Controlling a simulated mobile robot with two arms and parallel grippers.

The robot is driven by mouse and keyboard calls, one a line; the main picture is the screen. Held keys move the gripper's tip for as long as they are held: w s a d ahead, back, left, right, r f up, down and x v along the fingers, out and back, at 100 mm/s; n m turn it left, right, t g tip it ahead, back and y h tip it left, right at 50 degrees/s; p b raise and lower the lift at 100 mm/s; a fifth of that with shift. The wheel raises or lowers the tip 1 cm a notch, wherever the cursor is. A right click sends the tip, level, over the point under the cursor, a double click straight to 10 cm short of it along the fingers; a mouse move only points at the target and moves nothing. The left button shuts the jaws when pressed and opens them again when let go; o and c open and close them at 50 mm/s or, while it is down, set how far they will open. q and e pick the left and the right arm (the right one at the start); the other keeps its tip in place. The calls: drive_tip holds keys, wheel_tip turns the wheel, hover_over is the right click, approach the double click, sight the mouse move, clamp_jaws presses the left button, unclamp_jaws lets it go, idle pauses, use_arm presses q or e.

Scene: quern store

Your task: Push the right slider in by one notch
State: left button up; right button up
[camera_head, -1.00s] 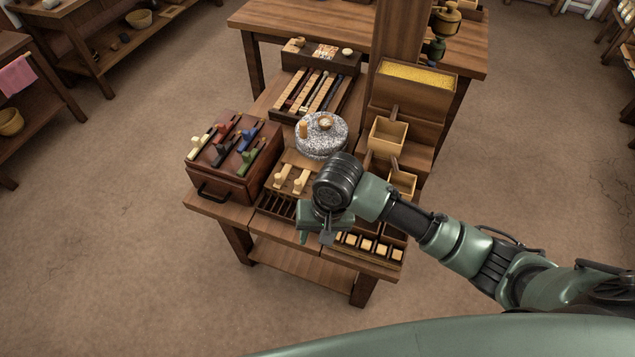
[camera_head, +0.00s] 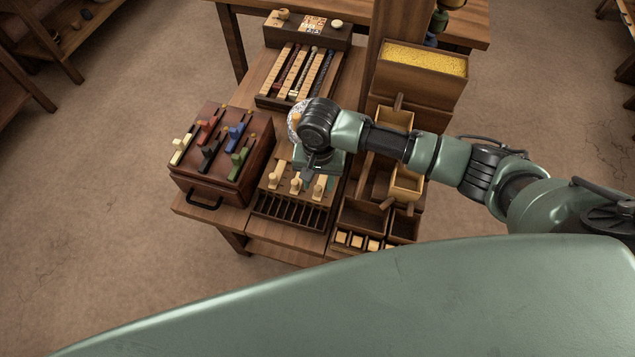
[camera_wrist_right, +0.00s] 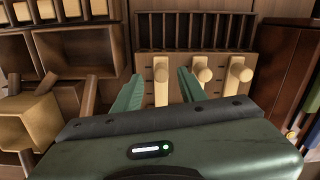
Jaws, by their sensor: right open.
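Three pale wooden sliders with round knobs stand in a row on a slotted wooden board. In the head view the right slider (camera_head: 320,184) is partly covered by my right gripper (camera_head: 318,178); the middle slider (camera_head: 296,182) and left slider (camera_head: 275,180) show beside it. The wrist view sees the row from the opposite side, so the right slider (camera_wrist_right: 161,80) is the leftmost there. My right gripper (camera_wrist_right: 159,84) is open, with one green finger on each side of that slider and visible gaps between. Contact cannot be told. My left gripper is out of view.
A black-slotted rack (camera_head: 290,211) lies at the board's near end. A reddish-brown box (camera_head: 215,180) with coloured levers stands left. Wooden bins (camera_head: 363,212) and a hopper of yellow grain (camera_head: 424,62) stand right. A stone quern (camera_head: 294,120) is mostly hidden behind my arm.

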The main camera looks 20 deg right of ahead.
sight(321, 181)
drive_tip(key=shift+w+f, duration=0.1)
drive_tip(key=shift+f, duration=1.25)
clamp_jaws()
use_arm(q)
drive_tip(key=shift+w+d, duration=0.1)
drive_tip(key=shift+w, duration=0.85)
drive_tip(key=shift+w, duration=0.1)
use_arm(e)
drive_tip(key=shift+w, duration=0.1)
